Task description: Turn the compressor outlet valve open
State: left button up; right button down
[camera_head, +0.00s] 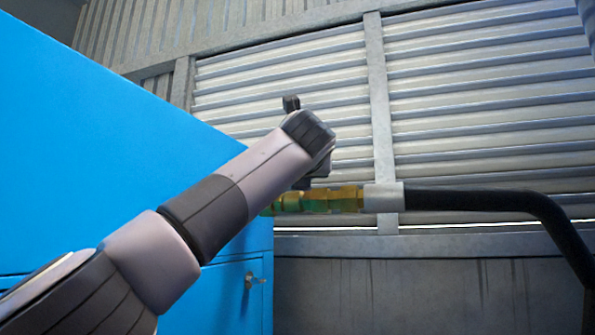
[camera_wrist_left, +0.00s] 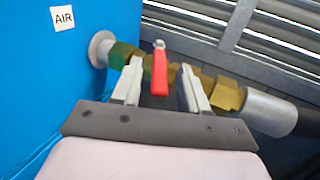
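The compressor outlet valve is a brass fitting (camera_wrist_left: 208,84) with a red lever handle (camera_wrist_left: 159,72), in the left wrist view. It comes out of the blue compressor housing (camera_wrist_left: 50,110) beside an "AIR" label (camera_wrist_left: 62,18). My left gripper (camera_wrist_left: 160,68) is open, with one finger on each side of the red handle and visible gaps to it. In the head view the brass fitting (camera_head: 335,199) shows just past my left wrist, which hides the red handle and most of the gripper. My right gripper is not in view.
A metal collar (camera_head: 383,197) joins the fitting to a black hose (camera_head: 480,200) that bends down at the right. The blue housing (camera_head: 100,130) fills the left, with a small latch (camera_head: 252,280) below. A corrugated metal wall (camera_head: 480,110) stands behind.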

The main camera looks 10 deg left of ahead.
pick_arm(q)
jog(key=shift+s, duration=0.1)
jog(key=shift+s+d+f+b, duration=0.15)
jog(key=shift+s+d+b, duration=0.05)
jog(key=shift+s+b, duration=0.5)
jog(key=b+v, duration=0.3)
jog(key=v, duration=0.2)
jog(key=shift+s+d+b, duration=0.15)
jog(key=shift+s+b, duration=0.1)
jog(key=shift+b, duration=0.05)
